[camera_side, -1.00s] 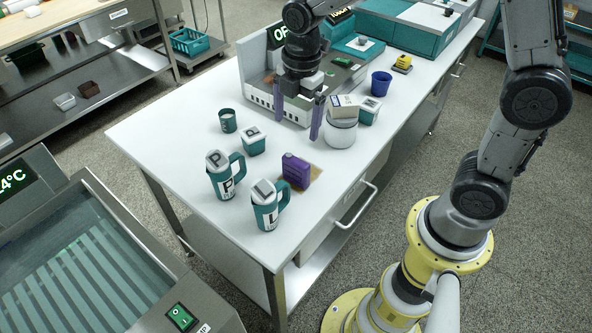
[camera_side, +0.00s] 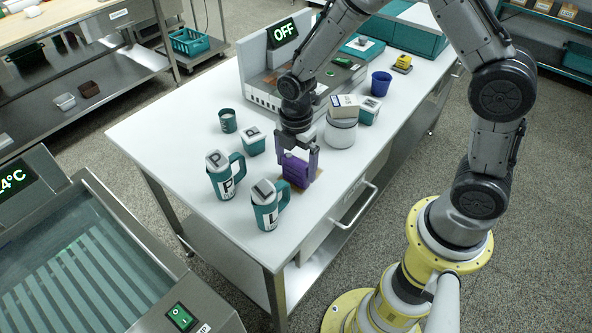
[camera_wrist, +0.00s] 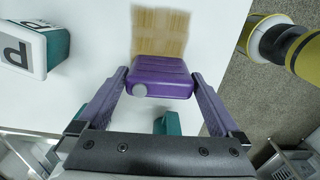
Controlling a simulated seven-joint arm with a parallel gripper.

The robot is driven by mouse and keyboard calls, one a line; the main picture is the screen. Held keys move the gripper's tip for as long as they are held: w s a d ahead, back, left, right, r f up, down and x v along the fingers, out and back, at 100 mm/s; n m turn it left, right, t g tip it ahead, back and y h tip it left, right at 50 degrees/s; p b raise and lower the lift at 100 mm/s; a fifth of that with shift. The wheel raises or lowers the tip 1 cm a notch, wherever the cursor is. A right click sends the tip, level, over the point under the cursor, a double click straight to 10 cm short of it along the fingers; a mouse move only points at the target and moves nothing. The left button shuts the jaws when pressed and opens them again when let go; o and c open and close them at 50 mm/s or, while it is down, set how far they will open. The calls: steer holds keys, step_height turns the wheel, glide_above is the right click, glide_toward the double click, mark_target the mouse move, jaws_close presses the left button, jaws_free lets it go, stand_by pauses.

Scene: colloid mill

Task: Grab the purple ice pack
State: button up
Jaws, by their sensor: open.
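The purple ice pack (camera_side: 296,169) stands upright on the white table, at a small tan wooden patch near the front edge. My gripper (camera_side: 299,164) is just over it with purple fingers spread to its two sides. In the wrist view the ice pack (camera_wrist: 162,77) lies between the fingertips of my open gripper (camera_wrist: 160,82), with a grey round cap facing the camera. Whether the fingers touch it, I cannot tell. The wooden patch (camera_wrist: 160,32) shows beyond it.
Two teal lidded mugs, marked P (camera_side: 225,175) and L (camera_side: 268,207), stand left and in front of the ice pack. A teal box (camera_side: 253,141) is behind-left. A white round jar (camera_side: 341,132) with a box on it stands behind-right. The table's right edge is close.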

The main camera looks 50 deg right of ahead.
mark_target(296, 173)
step_height(296, 173, down, 3)
steer(key=shift+f, duration=0.2)
steer(key=c, duration=1.2)
